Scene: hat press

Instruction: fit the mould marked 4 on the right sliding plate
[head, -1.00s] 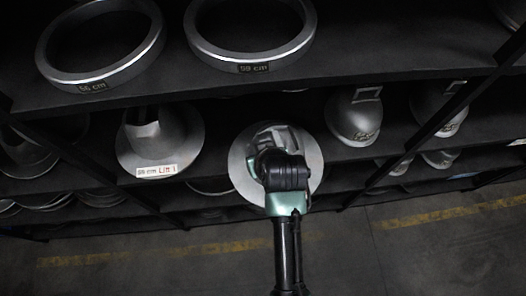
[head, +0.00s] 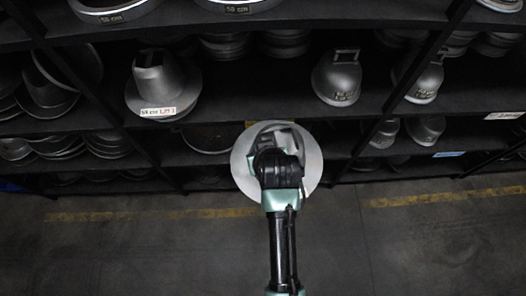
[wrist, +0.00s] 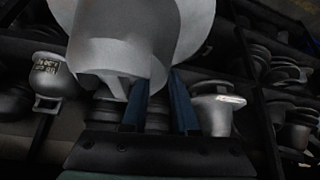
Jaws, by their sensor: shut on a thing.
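A grey mould with a wide round brim (head: 241,172) is in front of the shelves in the head view, partly hidden by my arm. My gripper (wrist: 160,78) is shut on this mould. In the wrist view the blue fingers reach up to the mould's edge (wrist: 108,52), and its brim fills the top of the picture. No number on the held mould can be read. The right sliding plate is not in view.
Dark shelves (head: 290,112) stand ahead. A brimmed mould with a white label (head: 163,88) sits left on the shelf, and a domed mould (head: 336,78) sits right. Open floor (head: 400,245) with a yellow line lies in front.

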